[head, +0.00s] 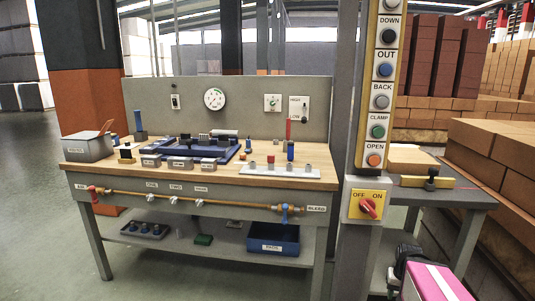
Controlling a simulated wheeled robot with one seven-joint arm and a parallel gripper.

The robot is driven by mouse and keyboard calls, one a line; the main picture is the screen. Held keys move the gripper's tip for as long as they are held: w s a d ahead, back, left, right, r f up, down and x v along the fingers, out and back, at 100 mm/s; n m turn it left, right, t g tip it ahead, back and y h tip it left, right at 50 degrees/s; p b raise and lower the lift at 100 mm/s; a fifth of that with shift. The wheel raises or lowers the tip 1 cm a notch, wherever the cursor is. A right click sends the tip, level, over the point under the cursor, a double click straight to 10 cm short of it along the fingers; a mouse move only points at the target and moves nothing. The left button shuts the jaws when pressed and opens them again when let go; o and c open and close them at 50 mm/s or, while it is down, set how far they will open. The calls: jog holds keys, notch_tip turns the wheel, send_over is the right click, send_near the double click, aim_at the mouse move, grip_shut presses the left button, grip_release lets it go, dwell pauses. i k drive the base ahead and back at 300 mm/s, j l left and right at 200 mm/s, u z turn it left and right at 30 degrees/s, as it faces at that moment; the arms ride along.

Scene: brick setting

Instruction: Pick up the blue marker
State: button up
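A short upright blue cylinder (290,150) with a dark top stands near the right part of the wooden workbench top (225,178). It could be the blue marker, but it is too small to be sure. A second slim blue upright piece (138,120) stands at the back left of the bench, on a grey base. A dark mechanism at the lower right, by a pink block with a white stripe, looks like my gripper (405,258). It is well apart from both blue pieces, in front of the bench and to its right. Its fingers cannot be made out.
A blue tray-like fixture (190,148) fills the bench middle; a grey box (87,147) stands left. A post with a button panel (382,90) rises right of the bench. Brick stacks (490,150) stand right; left floor is clear.

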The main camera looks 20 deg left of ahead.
aim_at(291, 145)
jog(key=k+j, duration=0.1)
jog(key=j, duration=1.25)
jog(key=k+j, duration=0.15)
jog(key=j, duration=1.15)
jog(key=k+j+z, duration=0.1)
jog(key=j+z, duration=0.15)
jog(key=k+j+z, duration=0.2)
jog(key=j, duration=0.25)
jog(key=j+z, duration=0.25)
jog(key=k+j+z, duration=0.2)
jog(key=j, duration=0.15)
